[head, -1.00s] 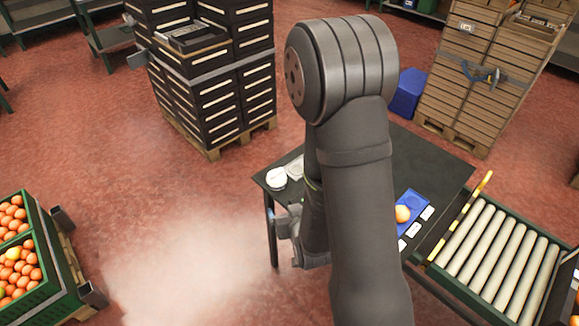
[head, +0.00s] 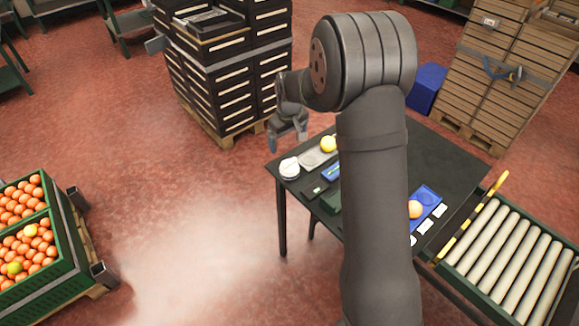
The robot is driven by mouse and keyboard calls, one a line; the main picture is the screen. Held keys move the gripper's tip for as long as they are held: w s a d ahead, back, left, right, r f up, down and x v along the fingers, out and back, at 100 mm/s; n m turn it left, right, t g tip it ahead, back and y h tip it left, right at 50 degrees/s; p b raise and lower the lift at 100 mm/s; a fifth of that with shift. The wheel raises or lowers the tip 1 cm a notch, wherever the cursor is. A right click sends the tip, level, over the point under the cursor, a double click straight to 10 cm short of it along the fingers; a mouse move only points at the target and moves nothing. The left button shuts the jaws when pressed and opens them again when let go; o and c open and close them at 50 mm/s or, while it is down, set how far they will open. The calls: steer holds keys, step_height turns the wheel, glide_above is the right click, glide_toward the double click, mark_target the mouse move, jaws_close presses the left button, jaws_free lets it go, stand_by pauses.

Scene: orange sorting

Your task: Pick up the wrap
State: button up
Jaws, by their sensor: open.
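A white rounded bundle (head: 289,168), which looks like the wrap, sits at the left corner of the black table (head: 440,160). My gripper (head: 287,140) is open and shows nothing between its fingers. In the picture it is just above the white bundle and apart from it; its height over the table is hard to tell. My arm hides the middle of the table.
A roller conveyor (head: 510,255) adjoins at right. Stacked dark crates (head: 225,85) stand behind.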

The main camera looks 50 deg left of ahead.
step_height(320, 180, up, 5)
steer(key=h, duration=0.2)
glide_above(289, 161)
steer(key=shift+n+g, duration=0.4)
steer(key=f, duration=1.1)
steer(key=shift+s+d+f, duration=0.15)
steer(key=shift+d+f, duration=0.15)
steer(key=shift+w+a+f, duration=0.1)
steer(key=shift+a+f, duration=0.05)
steer(key=shift+f, duration=1.25)
steer(key=shift+w+a+f, duration=0.1)
steer(key=shift+f, duration=1.3)
steer(key=c, duration=1.1)
steer(key=shift+o, duration=0.2)
steer(key=shift+r, duration=0.1)
